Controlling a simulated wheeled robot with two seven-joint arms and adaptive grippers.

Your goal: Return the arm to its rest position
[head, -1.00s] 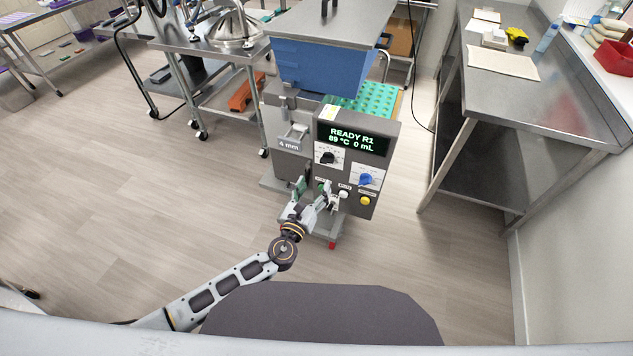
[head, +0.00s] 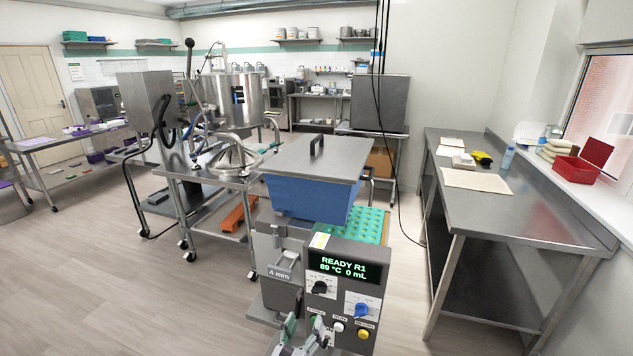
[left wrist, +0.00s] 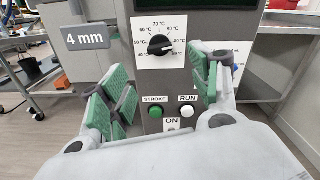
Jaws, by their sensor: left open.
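My left gripper (head: 303,334) is at the bottom of the head view, in front of the depositor's control panel (head: 343,283). In the left wrist view the gripper (left wrist: 160,90) is open, with its green-padded fingers apart and nothing between them. Between the fingers show a black temperature dial (left wrist: 160,45), a green STROKE button (left wrist: 156,112), a white RUN button (left wrist: 187,112) and the ON label below. The display (head: 343,267) reads READY R1, 89 °C, 0 mL. My right gripper is not in view.
The depositor's blue hopper (head: 308,200) has a grey lid. A green mould tray (head: 362,225) lies behind the panel. A steel table (head: 500,215) stands at the right, and a steel cart (head: 215,180) with a kettle at the left. Open floor (head: 100,270) is at the left.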

